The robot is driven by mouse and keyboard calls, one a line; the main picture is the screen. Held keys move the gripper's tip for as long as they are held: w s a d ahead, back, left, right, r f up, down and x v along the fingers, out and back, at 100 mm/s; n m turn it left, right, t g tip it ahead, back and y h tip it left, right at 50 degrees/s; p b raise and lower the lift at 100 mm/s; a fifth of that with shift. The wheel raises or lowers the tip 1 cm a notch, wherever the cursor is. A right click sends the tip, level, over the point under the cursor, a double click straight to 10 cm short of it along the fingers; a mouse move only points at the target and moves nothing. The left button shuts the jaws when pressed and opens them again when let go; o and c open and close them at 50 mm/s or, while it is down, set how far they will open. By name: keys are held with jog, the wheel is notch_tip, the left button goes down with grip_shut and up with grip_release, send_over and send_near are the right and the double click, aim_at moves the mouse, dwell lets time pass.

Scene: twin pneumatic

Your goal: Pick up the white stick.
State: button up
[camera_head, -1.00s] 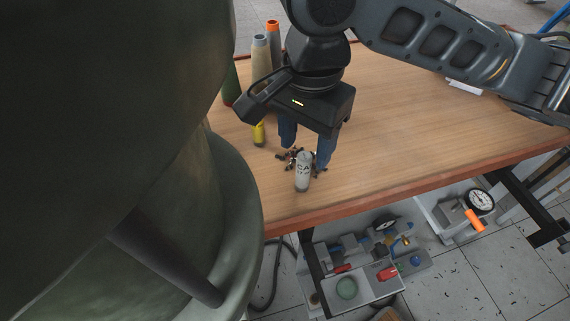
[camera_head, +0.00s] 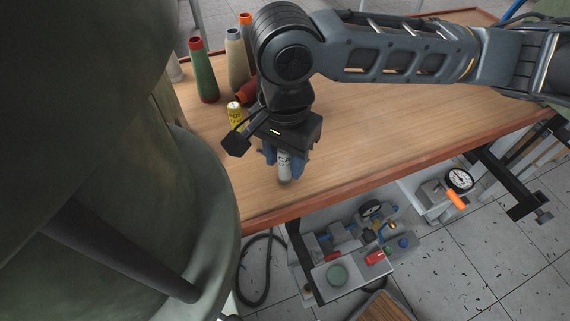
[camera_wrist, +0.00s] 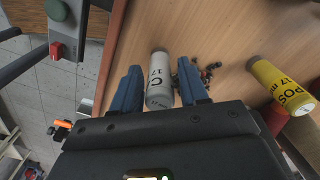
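The white stick is a short white cylinder (camera_head: 284,168) with dark lettering, standing near the front edge of the wooden table. In the wrist view the white stick (camera_wrist: 159,82) shows between the two blue fingers. My gripper (camera_head: 285,162) is low over the table, with a finger on each side of the stick. In the wrist view my gripper (camera_wrist: 160,85) is open, with a thin gap between each finger and the stick. The top of the stick is partly hidden by the gripper in the head view.
A yellow lettered cylinder (camera_head: 235,116) is nearby on the table (camera_head: 370,130). Small dark bits (camera_wrist: 207,72) lie beside the stick. The table's right side is clear.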

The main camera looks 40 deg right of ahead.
grip_shut()
jog(key=shift+r, duration=0.15)
jog(key=shift+r, duration=0.2)
notch_tip(320, 180, up, 3)
jog(key=shift+r, duration=0.15)
jog(key=s+d+r+b, duration=0.1)
jog(key=s+d+r, duration=0.3)
jog(key=d+r, duration=0.3)
jog(key=d, duration=0.4)
jog(key=shift+s, duration=0.15)
